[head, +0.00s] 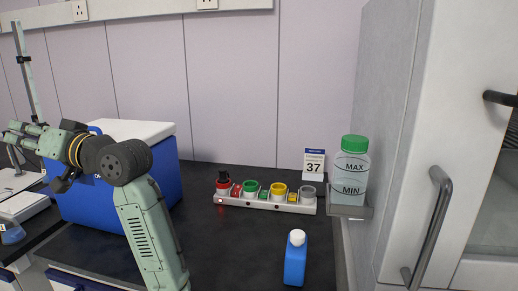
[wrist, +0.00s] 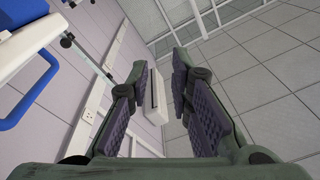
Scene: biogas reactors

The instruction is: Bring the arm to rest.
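My arm, pale green with dark joints, rises from the lower middle of the head view and bends to the left. My gripper (head: 22,133) is at the far left, in front of the blue cooler box (head: 150,190) with a white lid and above the bench. In the wrist view my gripper (wrist: 160,85) has its two purple-padded fingers apart, with nothing between them. Beyond them are the floor and a wall. The arm partly hides the cooler box.
A white rack (head: 265,204) with coloured rings stands on the dark bench (head: 220,255). A blue bottle (head: 295,262) stands in front. A green-capped bottle (head: 351,172) sits on a wall bracket beside a card reading 37 (head: 314,167). A cabinet (head: 455,120) closes off the right.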

